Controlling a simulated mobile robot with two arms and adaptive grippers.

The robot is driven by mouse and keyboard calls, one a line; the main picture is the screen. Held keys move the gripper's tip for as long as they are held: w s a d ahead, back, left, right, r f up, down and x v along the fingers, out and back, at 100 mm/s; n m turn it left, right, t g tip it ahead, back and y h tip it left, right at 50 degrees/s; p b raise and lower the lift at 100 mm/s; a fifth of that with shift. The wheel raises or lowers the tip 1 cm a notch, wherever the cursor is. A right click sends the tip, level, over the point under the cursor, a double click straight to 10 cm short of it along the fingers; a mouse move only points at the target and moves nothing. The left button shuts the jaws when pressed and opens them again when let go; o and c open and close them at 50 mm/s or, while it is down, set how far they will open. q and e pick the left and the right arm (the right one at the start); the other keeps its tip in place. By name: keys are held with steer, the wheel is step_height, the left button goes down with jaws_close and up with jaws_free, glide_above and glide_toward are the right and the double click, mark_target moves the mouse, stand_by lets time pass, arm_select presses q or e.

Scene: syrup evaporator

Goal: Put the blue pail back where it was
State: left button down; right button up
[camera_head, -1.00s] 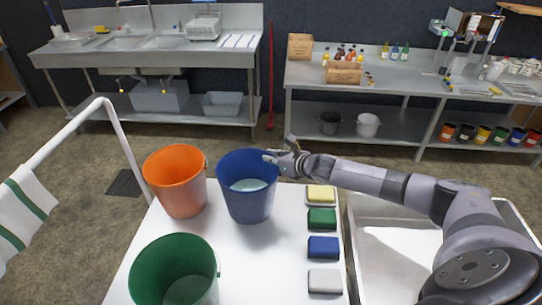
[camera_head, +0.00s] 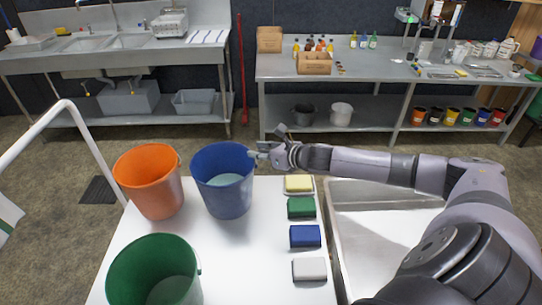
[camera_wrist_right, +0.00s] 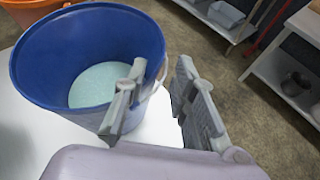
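The blue pail (camera_head: 224,198) stands upright on the white table (camera_head: 250,265), right of the orange pail (camera_head: 150,190) and behind the green pail (camera_head: 150,275). Pale blue-green liquid or bottom shows inside it. My right gripper (camera_head: 268,143) is at the right edge of its rim. In the right wrist view, the gripper (camera_wrist_right: 158,100) is open, with a wide gap between its fingers. One finger overlaps the blue pail (camera_wrist_right: 50,70) in the picture and the other is outside. I cannot tell whether a finger touches the rim. My left gripper is not in view.
Yellow (camera_head: 299,183), green (camera_head: 301,207), blue (camera_head: 305,236) and grey (camera_head: 309,269) sponges line the table's right side. A metal basin (camera_head: 345,240) lies to the right, under my right arm. A white rail (camera_head: 95,140) rises at left. Benches stand behind, across open floor.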

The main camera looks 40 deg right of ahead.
steer(key=shift+b+v, duration=1.15)
steer(key=shift+v, duration=1.65)
steer(key=shift+a, duration=0.1)
